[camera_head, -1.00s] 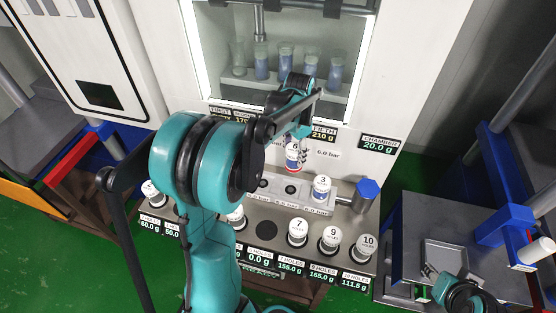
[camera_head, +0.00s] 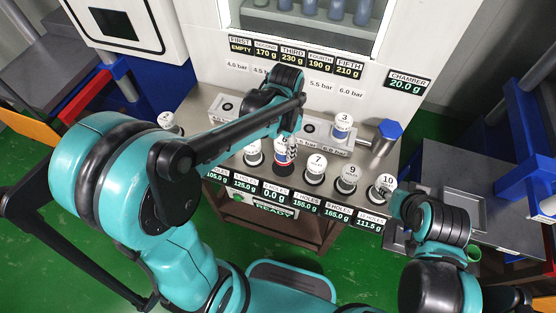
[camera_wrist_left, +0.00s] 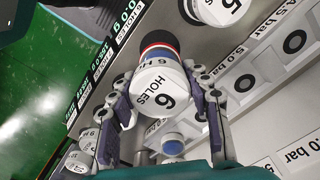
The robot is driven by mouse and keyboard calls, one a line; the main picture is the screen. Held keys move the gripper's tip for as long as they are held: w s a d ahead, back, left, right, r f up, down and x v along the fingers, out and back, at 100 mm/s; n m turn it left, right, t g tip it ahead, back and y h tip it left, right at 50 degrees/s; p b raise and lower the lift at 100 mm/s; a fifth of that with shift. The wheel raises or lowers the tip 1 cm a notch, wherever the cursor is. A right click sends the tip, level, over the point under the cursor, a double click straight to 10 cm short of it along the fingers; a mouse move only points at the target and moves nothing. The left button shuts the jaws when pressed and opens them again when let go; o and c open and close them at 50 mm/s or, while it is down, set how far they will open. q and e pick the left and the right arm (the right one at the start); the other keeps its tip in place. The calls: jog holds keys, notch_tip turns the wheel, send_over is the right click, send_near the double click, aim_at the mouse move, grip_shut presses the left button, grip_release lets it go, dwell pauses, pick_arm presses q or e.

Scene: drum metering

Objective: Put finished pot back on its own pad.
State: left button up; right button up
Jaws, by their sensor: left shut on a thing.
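The pot marked 6 HOLES (camera_wrist_left: 158,88) has a white lid, a blue band and a red ring near its dark foot. My left gripper (camera_wrist_left: 165,100) is shut on it, with one finger on each side. In the head view the pot (camera_head: 282,142) stands upright in the front row, between the 5 and 7 pots, over a dark round pad (camera_head: 284,169) behind the 0.0 g display. I cannot tell whether its foot touches the pad. My left gripper (camera_head: 291,141) partly hides it. My right arm shows at lower right, but its fingers are not visible.
Pots 7 (camera_head: 315,168), 9 (camera_head: 347,177) and 10 (camera_head: 382,187) stand to the right, close together. Pot 3 (camera_head: 342,126) sits in the rear block, beside a blue-capped knob (camera_head: 389,130). The glass-fronted cabinet rises behind.

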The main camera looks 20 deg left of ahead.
aim_at(283, 156)
pick_arm(q)
notch_tip(283, 156, down, 5)
jog(key=shift+f+b, duration=0.1)
jog(key=shift+b, duration=0.6)
jog(key=o, duration=1.4)
jog(key=shift+f, duration=0.1)
